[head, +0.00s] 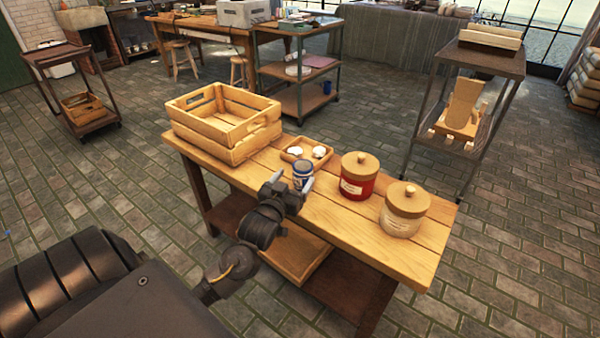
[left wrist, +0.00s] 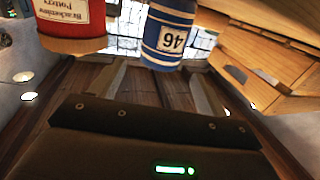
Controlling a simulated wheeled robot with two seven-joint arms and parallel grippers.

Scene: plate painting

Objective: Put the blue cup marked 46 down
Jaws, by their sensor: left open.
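The blue cup marked 46 (head: 302,169) has a white band and stands on the wooden table (head: 350,222), in front of a small tray. It also shows in the left wrist view (left wrist: 168,36), upside down, with its label facing the camera. My left gripper (head: 292,182) is open, on the near side of the cup. In the left wrist view the cup is just beyond the two fingertips, roughly centred between them. I cannot tell whether either finger touches it. My right gripper is not in view.
A small tray (head: 290,158) with white items lies behind the cup. A slatted wooden crate (head: 215,147) stands left. A red lidded jar (head: 357,188) and a cream lidded jar (head: 403,225) stand right. Bare tabletop lies between the cup and the red jar.

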